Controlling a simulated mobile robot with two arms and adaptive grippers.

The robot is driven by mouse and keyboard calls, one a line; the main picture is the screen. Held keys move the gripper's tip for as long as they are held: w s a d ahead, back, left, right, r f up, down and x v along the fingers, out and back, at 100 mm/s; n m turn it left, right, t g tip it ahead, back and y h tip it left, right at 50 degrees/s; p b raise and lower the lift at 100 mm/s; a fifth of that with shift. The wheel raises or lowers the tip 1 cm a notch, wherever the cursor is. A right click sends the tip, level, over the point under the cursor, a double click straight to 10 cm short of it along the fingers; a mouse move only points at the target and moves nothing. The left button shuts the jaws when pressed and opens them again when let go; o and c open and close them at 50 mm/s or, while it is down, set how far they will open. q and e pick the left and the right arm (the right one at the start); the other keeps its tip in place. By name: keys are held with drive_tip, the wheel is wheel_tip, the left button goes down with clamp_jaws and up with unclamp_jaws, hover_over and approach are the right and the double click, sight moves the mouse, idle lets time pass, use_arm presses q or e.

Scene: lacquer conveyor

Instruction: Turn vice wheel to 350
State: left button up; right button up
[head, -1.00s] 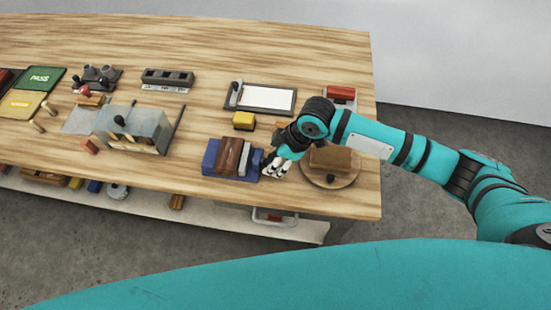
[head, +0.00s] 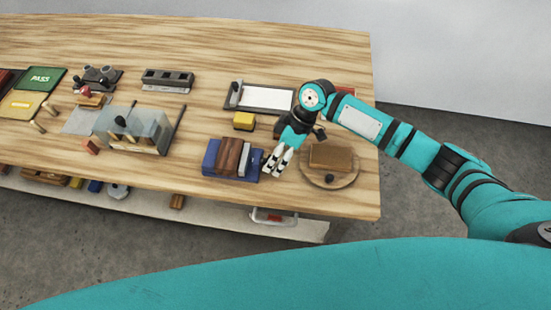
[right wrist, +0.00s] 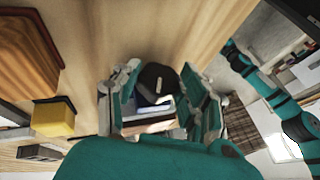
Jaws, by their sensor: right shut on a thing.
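The blue vice (head: 212,160) stands near the front edge of the table, with brown and grey pieces clamped in it. My right gripper (head: 275,165) is at the vice's right end, pointing down and toward the front. In the right wrist view a dark round wheel (right wrist: 157,77) with a small light mark sits between the fingers of my right gripper (right wrist: 160,110), which is shut on it. In the head view the gripper hides the wheel, and I cannot read its setting. My left gripper is not in view.
A round wooden board (head: 349,180) with a brown block (head: 330,156) is close to the right of the gripper. A yellow block (head: 243,120) and a white panel (head: 267,98) lie behind. A clear-sided box (head: 150,128) stands left of the vice.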

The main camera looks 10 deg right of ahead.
drive_tip(key=shift+w+m+g+y+b, duration=0.25)
drive_tip(key=shift+g+y+b, duration=0.25)
drive_tip(key=shift+g+b, duration=0.5)
drive_tip(key=o, duration=1.2)
drive_tip(key=shift+s, duration=0.1)
drive_tip(key=shift+f, duration=0.1)
